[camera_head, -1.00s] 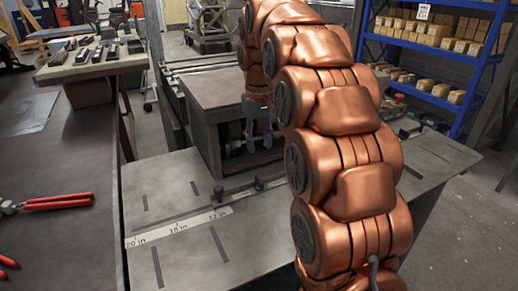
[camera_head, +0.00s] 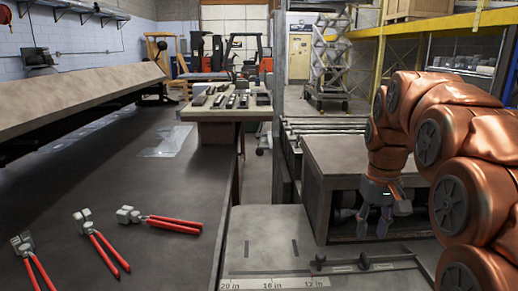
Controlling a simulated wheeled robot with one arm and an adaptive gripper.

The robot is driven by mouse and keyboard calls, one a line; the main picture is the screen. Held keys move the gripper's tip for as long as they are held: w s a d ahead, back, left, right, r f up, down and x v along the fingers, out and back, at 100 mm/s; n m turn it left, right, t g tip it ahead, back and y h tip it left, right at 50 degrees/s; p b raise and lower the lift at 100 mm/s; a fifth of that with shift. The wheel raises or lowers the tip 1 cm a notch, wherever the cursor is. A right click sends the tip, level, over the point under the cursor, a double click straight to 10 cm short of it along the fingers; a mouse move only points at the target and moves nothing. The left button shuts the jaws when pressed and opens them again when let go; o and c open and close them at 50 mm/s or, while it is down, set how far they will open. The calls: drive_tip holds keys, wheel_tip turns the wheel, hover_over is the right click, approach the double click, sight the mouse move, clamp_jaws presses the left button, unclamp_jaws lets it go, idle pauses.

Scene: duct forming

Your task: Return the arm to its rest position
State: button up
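My arm (camera_head: 455,130) is copper-coloured and arches in from the right side of the head view. It bends down to my gripper (camera_head: 374,224), which hangs in front of a brown box-like machine housing (camera_head: 345,155). The fingers point down and stand apart, with nothing seen between them. The gripper is above the grey metal worktable (camera_head: 265,235) with its inch scale (camera_head: 275,283). Part of the housing's open front is hidden behind the gripper.
Red-handled pliers (camera_head: 165,220) and two more red-handled tools lie on the dark bench (camera_head: 140,195) at the left. A small table (camera_head: 225,114) with metal parts stands behind. A yellow rack (camera_head: 440,30) is at the upper right. A narrow floor gap lies between bench and housing.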

drive_tip(key=s+a+f+p, duration=0.2)
drive_tip(key=s, duration=0.7)
drive_tip(key=s+a+f+g+p, duration=0.1)
drive_tip(key=s+a+f, duration=0.2)
drive_tip(key=s, duration=0.7)
drive_tip(key=s+a+f+p, duration=0.2)
drive_tip(key=s+a+f, duration=0.1)
drive_tip(key=s, duration=0.6)
drive_tip(key=shift+s+g+p, duration=0.3)
drive_tip(key=shift+s+p, duration=0.05)
